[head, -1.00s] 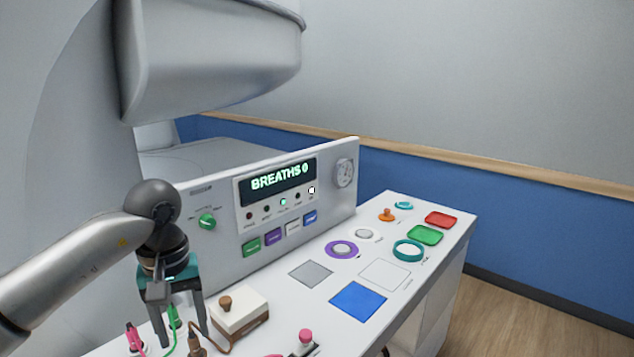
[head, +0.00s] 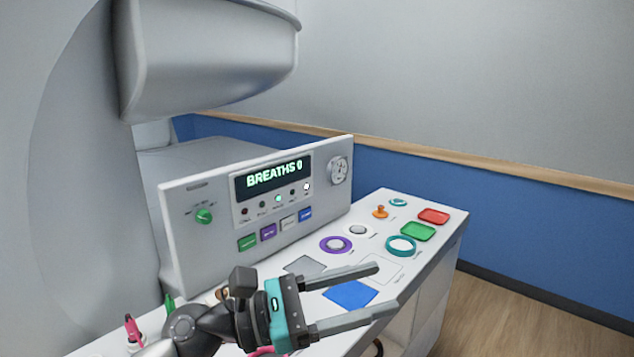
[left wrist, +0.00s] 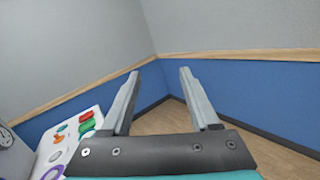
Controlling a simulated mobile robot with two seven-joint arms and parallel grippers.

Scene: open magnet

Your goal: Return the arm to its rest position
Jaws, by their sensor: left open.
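My left gripper (head: 358,299) is open and empty in the head view. It is level, its two fingers point right, and it hangs over the near part of the white counter (head: 423,262). The fingers cover part of the blue square (head: 350,294) and the white outlined square. In the left wrist view the gripper (left wrist: 160,68) shows its two fingers apart with nothing between them, facing the room's corner. My right gripper is not in view.
The console panel (head: 222,240) reads BREATHS 0. The counter bears a teal ring (head: 401,246), a purple ring (head: 335,244), an orange knob (head: 380,212), a green pad (head: 418,232) and a red pad (head: 433,215). A pink connector (head: 131,328) stands at lower left. Floor (head: 510,305) at right is clear.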

